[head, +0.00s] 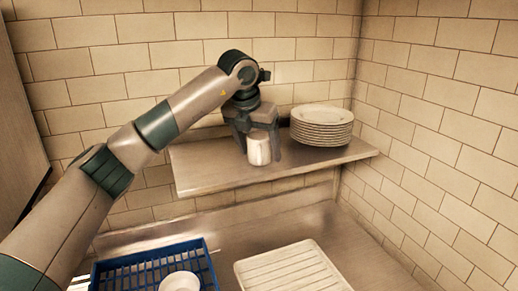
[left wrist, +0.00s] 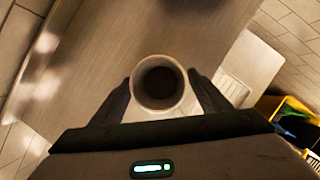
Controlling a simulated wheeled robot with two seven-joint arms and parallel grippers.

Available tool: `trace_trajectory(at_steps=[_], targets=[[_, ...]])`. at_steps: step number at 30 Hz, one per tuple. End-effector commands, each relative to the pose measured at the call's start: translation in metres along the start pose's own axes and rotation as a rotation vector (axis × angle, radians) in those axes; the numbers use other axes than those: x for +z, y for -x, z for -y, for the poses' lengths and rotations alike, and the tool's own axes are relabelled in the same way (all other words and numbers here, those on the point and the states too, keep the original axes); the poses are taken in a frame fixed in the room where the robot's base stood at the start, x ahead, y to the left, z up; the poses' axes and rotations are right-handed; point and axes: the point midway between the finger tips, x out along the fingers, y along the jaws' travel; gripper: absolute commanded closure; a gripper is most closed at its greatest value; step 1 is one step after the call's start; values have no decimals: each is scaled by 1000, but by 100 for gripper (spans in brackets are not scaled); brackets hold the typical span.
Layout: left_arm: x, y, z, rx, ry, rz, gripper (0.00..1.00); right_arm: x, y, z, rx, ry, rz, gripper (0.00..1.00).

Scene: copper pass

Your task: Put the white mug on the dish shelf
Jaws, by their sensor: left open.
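The white mug (head: 258,148) is upright at the front part of the dish shelf (head: 203,171) and appears to stand on it. My left gripper (head: 259,140) points down from above, with one finger on each side of the mug. In the left wrist view the mug (left wrist: 158,84) shows its round rim and dark inside between the open fingers of that gripper (left wrist: 160,90). Whether a finger touches the mug cannot be told. My right gripper is not in view.
A stack of white plates (head: 321,126) stands on the shelf just right of my left gripper. The shelf's left part is clear. Below are a blue rack (head: 125,269) with a white round dish (head: 180,283) and a white ribbed tray (head: 290,268). Tiled walls close the back and right.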

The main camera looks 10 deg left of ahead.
Motion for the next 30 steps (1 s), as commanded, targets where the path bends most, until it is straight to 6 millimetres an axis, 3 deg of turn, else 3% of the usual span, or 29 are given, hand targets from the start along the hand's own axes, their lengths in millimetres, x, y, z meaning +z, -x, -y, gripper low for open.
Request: trace_trajectory(at_steps=[5,11,24,30], targets=[[1,3,0,0,0,0,30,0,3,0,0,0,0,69],[1,18,0,1,1,4,30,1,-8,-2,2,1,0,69],[0,93,0,1,0,3,30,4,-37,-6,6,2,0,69],[1,116,0,1,0,1,30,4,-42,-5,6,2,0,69]])
